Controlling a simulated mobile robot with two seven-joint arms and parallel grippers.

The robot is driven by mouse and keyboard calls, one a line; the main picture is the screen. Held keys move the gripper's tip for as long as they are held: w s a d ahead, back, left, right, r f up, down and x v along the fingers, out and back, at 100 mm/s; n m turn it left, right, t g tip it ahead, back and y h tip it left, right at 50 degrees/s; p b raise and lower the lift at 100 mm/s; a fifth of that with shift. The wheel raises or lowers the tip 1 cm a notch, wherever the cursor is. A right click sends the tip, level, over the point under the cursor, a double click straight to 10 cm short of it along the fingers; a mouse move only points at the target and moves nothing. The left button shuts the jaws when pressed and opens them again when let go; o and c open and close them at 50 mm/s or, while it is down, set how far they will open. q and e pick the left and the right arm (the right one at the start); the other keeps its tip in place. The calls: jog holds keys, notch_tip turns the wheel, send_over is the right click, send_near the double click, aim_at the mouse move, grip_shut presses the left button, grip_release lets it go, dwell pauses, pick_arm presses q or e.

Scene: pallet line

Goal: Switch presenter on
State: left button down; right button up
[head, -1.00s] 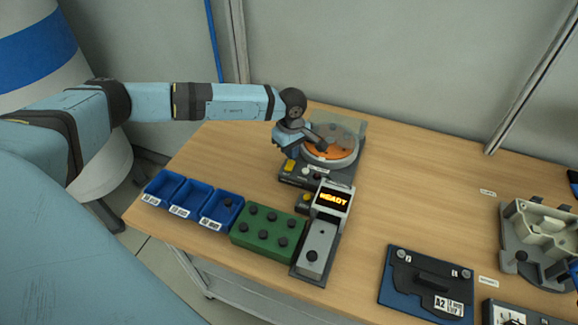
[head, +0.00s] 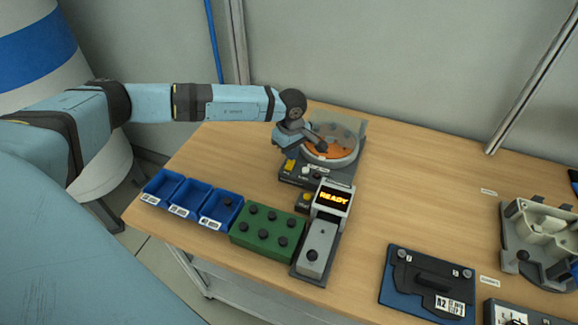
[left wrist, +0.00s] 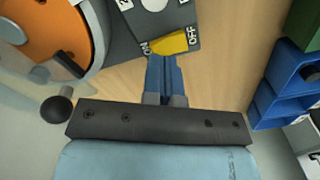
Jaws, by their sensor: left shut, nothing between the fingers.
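The presenter (head: 318,176) is a dark box with a round, clear-walled bowl (head: 345,160) holding an orange disc (head: 325,149). A yellow switch (head: 290,165) sits at its left front corner. In the left wrist view the yellow switch (left wrist: 170,43) lies between the printed words ON, at its left, and OFF, at its right. My left gripper (head: 288,154) is shut and empty. Its blue fingertips (left wrist: 161,62) are right at the switch's near edge, towards the ON end; I cannot tell if they touch. Which way the switch is tipped is unclear. My right gripper is not in view.
In front of the presenter stand a grey unit with a display reading READY (head: 333,197), a green block with black knobs (head: 268,231) and blue bins (head: 163,187). A black-and-blue A2 case (head: 430,283) and a grey fixture (head: 540,232) are at right. The table's middle (head: 420,190) is clear.

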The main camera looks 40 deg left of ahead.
pick_arm(q)
jog(key=shift+f+b, duration=0.75)
jog(key=shift+f, duration=0.3)
jog(key=shift+r, duration=0.1)
jog(key=shift+r+p, duration=1.75)
jog(key=shift+r, duration=1.75)
